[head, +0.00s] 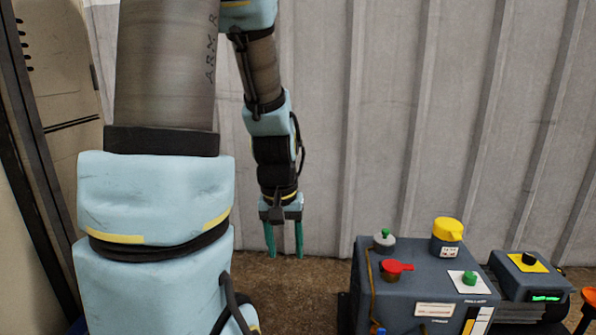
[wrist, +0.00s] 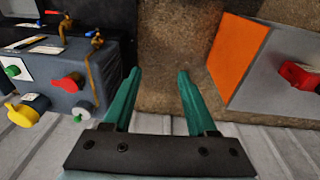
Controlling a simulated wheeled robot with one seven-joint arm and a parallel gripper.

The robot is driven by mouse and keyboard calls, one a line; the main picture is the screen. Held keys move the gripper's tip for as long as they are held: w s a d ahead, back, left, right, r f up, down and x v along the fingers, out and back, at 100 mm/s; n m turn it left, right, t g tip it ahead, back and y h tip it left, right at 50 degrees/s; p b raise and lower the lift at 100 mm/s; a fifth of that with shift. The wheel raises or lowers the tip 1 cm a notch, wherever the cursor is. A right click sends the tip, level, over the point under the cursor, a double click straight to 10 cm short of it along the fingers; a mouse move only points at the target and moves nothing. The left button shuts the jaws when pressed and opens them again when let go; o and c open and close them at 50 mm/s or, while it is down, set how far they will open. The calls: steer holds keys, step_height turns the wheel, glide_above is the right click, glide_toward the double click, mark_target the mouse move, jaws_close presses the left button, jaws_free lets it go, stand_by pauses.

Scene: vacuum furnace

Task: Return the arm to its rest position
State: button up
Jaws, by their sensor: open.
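My gripper (head: 284,240) hangs from my arm in the middle of the head view, its two green fingers pointing down. The fingers are apart and nothing is between them. In the wrist view my gripper (wrist: 155,90) also shows open and empty, with brown floor beyond it. In the head view it hangs in free air to the left of the grey control box, not touching it.
A grey control box (head: 420,275) with a yellow knob (head: 447,230), a red handle (head: 396,268) and green buttons stands at right. A smaller box (head: 530,275) is beside it. A corrugated wall (head: 400,120) is behind. The wrist view shows an orange-sided box (wrist: 238,60).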

steer(key=s+a+r+p, duration=0.2)
steer(key=s+a+r, duration=0.1)
steer(key=a+r, duration=0.1)
step_height(320, 180, up, 25)
steer(key=p, duration=2.4)
steer(key=shift+w+f+t+p, duration=0.15)
steer(key=shift+w+t+p, duration=0.15)
steer(key=shift+w+p, duration=0.1)
